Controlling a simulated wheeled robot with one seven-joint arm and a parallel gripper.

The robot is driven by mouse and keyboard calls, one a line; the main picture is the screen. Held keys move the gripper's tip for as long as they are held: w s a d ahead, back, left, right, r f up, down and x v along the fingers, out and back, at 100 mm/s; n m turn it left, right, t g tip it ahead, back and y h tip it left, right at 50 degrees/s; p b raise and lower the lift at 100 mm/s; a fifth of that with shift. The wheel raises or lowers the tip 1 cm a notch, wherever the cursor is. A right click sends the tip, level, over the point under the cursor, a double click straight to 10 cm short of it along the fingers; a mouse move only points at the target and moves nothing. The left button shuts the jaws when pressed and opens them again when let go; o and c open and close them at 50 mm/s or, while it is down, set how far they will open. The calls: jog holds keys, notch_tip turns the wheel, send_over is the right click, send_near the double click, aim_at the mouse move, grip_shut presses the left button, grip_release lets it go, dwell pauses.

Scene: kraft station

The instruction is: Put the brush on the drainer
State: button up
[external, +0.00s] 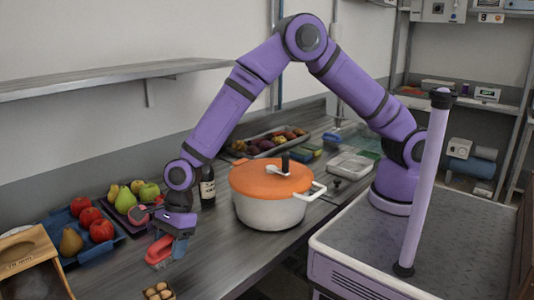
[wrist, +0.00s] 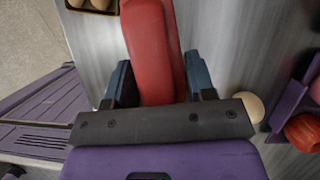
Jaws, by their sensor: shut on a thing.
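My gripper (external: 172,240) is low over the near part of the steel counter, left of the big pot. Its blue fingers are shut on a red object (external: 158,251), which looks like the brush. In the wrist view the red object (wrist: 152,45) lies between the two fingers (wrist: 158,80) and extends away from the gripper. Its far end is out of that frame, and I see no bristles. A shallow pale metal tray (external: 350,164), possibly the drainer, sits on the counter right of the pot. I cannot tell whether the red object touches the counter.
A white pot with an orange lid (external: 270,178) stands between my gripper and the metal tray. A dark bottle (external: 208,187) is behind my gripper. An egg box (external: 158,291) is in front.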

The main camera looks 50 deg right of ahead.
jog(key=w+d+r+n+g, duration=0.1)
jog(key=w+d+n, duration=0.1)
jog(key=w+d, duration=0.7)
jog(key=w+d+r+n, duration=0.1)
jog(key=w+d, duration=0.5)
jog(key=w, duration=0.7)
jog(key=w+d+n+g+h, duration=0.15)
jog(key=w+d, duration=0.45)
jog(key=d, duration=0.7)
jog(key=w+d+n, duration=0.3)
jog(key=w+d, duration=0.2)
jog(key=d, duration=0.8)
jog(key=d+r+n+g+h, duration=0.1)
jog(key=d+n, duration=0.4)
jog(key=d, duration=2.4)
jog(key=s+d+n+h, duration=0.1)
jog(key=s+d, duration=0.4)
jog(key=d, duration=0.4)
jog(key=s+d+r+n, duration=0.15)
jog(key=s+d, duration=0.25)
jog(key=d, duration=0.6)
jog(key=s+d+n+h, duration=0.1)
jog(key=s+d, duration=0.4)
jog(key=d, duration=0.4)
notch_tip(320, 180, down, 9)
jog(key=shift+f, duration=0.15)
